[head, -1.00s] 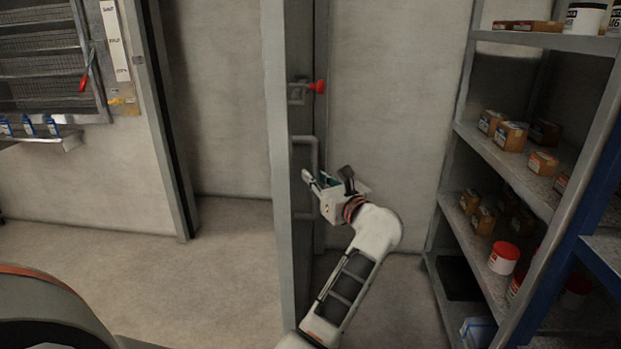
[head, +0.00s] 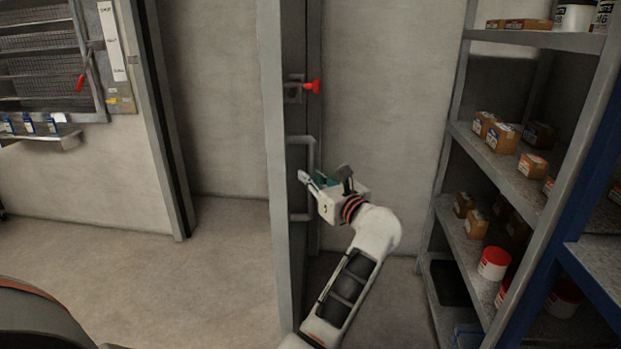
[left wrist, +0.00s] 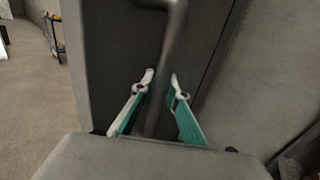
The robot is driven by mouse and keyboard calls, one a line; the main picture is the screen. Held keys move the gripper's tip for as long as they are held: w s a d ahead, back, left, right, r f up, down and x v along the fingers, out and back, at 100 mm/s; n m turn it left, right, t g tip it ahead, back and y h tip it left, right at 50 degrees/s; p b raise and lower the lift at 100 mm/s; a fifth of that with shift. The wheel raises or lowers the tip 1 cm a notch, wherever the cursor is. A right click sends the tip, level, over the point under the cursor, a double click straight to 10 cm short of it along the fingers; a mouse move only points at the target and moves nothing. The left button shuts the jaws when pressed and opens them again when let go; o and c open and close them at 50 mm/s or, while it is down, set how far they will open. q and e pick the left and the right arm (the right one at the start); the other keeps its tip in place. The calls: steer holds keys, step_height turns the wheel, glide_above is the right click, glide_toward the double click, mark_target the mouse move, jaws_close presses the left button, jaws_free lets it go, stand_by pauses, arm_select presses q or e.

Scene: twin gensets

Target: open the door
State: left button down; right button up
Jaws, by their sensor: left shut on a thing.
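The grey door (head: 271,180) stands open and shows nearly edge-on in the head view. A red knob (head: 313,87) sits on its latch. Below it is a bar handle (head: 311,155). My left gripper (head: 322,180) is at the handle's middle, shut on it. In the left wrist view, the handle (left wrist: 166,62) runs down between the two fingers of the left gripper (left wrist: 160,85), in front of the dark door face (left wrist: 112,55). My right gripper is not in view.
A doorway opening with bare floor (head: 225,255) lies left of the door. Shelving (head: 560,205) with boxes and red-lidded tubs stands close on the right. A wall cabinet (head: 45,60) hangs at the far left. A pale wall (head: 390,100) is behind the gripper.

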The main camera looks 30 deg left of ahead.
arm_select(q)
steer(key=c, duration=2.4)
jaws_free()
steer(key=o, duration=0.4)
steer(key=shift+s+d, duration=0.15)
